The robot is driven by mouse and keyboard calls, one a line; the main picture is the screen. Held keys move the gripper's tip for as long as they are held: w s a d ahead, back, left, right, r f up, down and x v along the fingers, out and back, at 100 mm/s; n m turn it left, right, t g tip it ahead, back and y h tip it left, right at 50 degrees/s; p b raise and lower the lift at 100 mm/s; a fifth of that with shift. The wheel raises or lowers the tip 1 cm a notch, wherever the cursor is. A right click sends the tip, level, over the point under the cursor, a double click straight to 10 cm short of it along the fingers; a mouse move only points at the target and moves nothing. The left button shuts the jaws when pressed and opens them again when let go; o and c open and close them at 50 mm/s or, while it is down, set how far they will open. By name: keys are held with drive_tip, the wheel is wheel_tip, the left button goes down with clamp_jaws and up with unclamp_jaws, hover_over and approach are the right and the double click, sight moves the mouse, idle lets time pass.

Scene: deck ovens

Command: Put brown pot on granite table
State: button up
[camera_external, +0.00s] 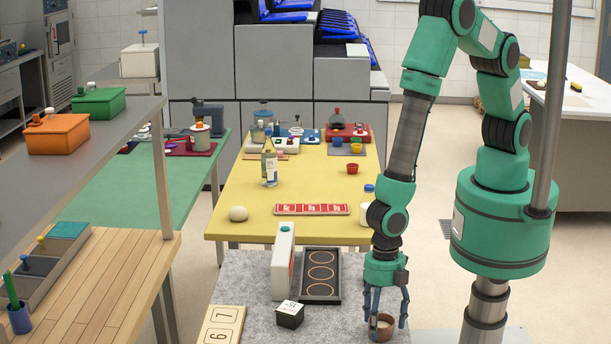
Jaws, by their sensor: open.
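The small brown pot (382,330) is at the bottom right of the grey speckled granite table (245,280). It appears upright on the table near the right edge, though its base is hard to see. My gripper (388,315) points straight down over the pot. Its fingers are open, one on each side of the pot's rim. I cannot tell whether either finger touches it.
A black-and-white cube (290,314), a number board (222,325), a white upright device (284,262) and a black tray with rings (321,275) stand left of the pot. The yellow table (250,200) behind holds bottles, a white ball (238,213) and a red strip (312,209).

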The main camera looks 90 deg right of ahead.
sight(380, 317)
drive_tip(key=shift+r, duration=0.15)
wheel_tip(380, 317, up, 12)
drive_tip(key=d, duration=0.1)
drive_tip(key=shift+d+p, duration=0.2)
drive_tip(key=shift+p, duration=0.1)
idle(0.3)
drive_tip(key=shift+w, duration=0.1)
idle(0.8)
drive_tip(key=w+d+r+m+t, duration=0.1)
drive_tip(key=w+d+r+m, duration=0.25)
drive_tip(key=d+r, duration=0.8)
drive_tip(key=w+d+r+m+t, duration=0.2)
drive_tip(key=d+r+m, duration=0.3)
drive_tip(key=d+r, duration=0.65)
drive_tip(key=s+d+r+m+t+h, duration=0.1)
drive_tip(key=s+d+r+m+t, duration=0.1)
drive_tip(key=s+d+r+m, duration=0.9)
drive_tip(key=s+d+r, duration=0.5)
drive_tip(key=d+r, duration=0.1)
drive_tip(key=d, duration=0.2)
drive_tip(key=shift+d+r+t, duration=0.25)
drive_tip(key=shift+d+t, duration=0.15)
